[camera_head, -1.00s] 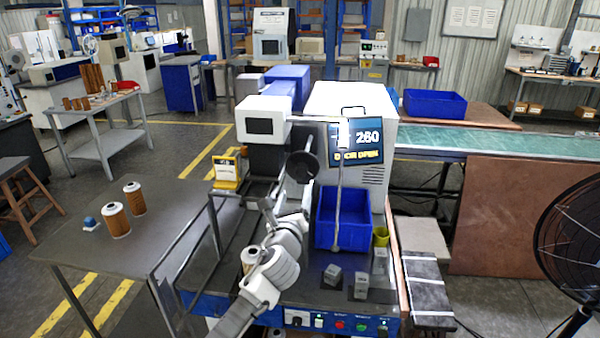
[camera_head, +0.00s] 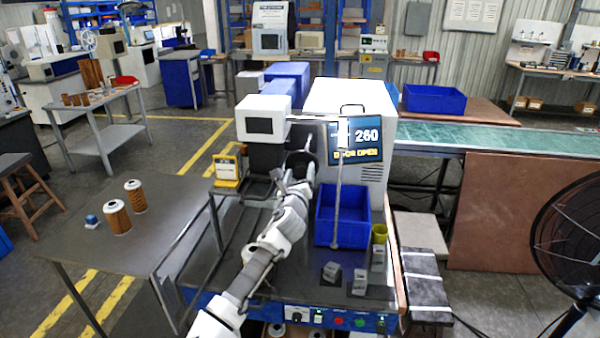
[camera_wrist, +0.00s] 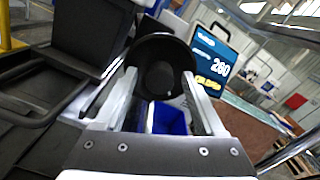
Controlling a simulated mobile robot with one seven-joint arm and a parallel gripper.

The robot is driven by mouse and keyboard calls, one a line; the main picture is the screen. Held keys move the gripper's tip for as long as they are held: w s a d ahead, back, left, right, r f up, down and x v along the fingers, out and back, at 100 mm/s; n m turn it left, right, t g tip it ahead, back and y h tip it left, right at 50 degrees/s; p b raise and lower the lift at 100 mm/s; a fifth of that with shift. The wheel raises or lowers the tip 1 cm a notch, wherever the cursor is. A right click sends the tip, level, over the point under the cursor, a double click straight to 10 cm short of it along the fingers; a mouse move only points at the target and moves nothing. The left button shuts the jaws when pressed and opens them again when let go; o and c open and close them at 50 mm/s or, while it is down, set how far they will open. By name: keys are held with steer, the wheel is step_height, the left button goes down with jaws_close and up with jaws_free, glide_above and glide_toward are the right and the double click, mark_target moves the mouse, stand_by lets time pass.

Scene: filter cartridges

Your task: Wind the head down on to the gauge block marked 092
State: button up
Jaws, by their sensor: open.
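The white head (camera_head: 263,120) of the press stands above the bench at centre. A round black handwheel (camera_head: 302,163) is at its right side; in the wrist view the wheel (camera_wrist: 165,55) fills the space ahead of my gripper. My gripper (camera_wrist: 160,80) is open, with one finger either side of the wheel's hub; I cannot tell whether they touch it. In the head view my gripper (camera_head: 297,184) is just below the wheel and partly hides it. Several small grey blocks, including a front left one (camera_head: 331,272) and a front one (camera_head: 360,283), stand on the bench; their marks are unreadable.
The display (camera_head: 356,142) reads 260 and "DOOR OPEN". A yellow-framed sign (camera_head: 228,171) is left of the head. Two filter cartridges (camera_head: 135,196) stand on the left table.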

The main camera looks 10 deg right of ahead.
jaws_close()
